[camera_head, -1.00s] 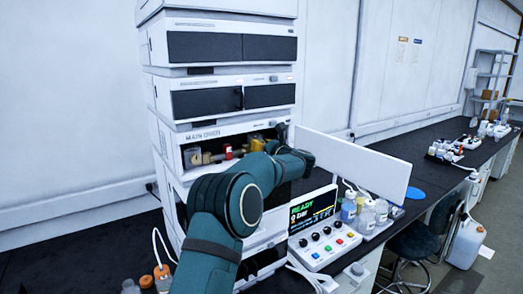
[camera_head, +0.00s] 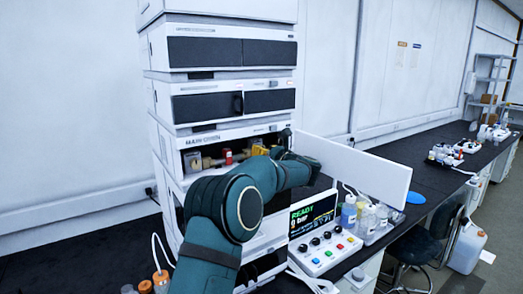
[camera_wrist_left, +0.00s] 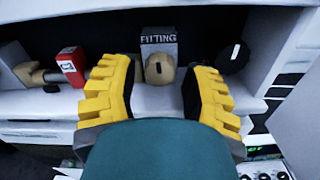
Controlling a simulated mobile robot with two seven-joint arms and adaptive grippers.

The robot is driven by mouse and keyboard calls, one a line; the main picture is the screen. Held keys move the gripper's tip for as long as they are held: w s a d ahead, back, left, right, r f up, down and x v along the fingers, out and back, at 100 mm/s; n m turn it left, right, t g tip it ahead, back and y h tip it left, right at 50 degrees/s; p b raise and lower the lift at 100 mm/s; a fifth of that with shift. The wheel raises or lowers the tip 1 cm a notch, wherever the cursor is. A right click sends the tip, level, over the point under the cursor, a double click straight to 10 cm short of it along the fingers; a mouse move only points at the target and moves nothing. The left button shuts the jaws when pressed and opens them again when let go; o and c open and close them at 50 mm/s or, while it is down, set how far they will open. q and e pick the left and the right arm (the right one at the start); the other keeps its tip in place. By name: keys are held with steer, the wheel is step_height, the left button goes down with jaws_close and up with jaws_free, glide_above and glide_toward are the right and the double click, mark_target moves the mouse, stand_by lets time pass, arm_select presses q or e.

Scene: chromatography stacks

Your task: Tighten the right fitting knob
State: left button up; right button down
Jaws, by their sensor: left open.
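The right fitting knob (camera_wrist_left: 160,69) is a round tan knob with a dark slot, in front of a grey block marked FITTING (camera_wrist_left: 159,39) in the left wrist view. My left gripper (camera_wrist_left: 160,82) has yellow ribbed fingers, one on each side of the knob. The fingers are open, with visible gaps to the knob. The knob is hidden there. My right gripper is not in view.
A red tagged piece (camera_wrist_left: 70,66) on a tan fitting lies left of my fingers. A black round knob (camera_wrist_left: 235,57) is close to the right finger. The open white door (camera_head: 355,165) stands to the right. A control panel (camera_head: 322,250) sits below.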

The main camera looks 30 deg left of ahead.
arm_select(q)
steer(key=v, duration=1)
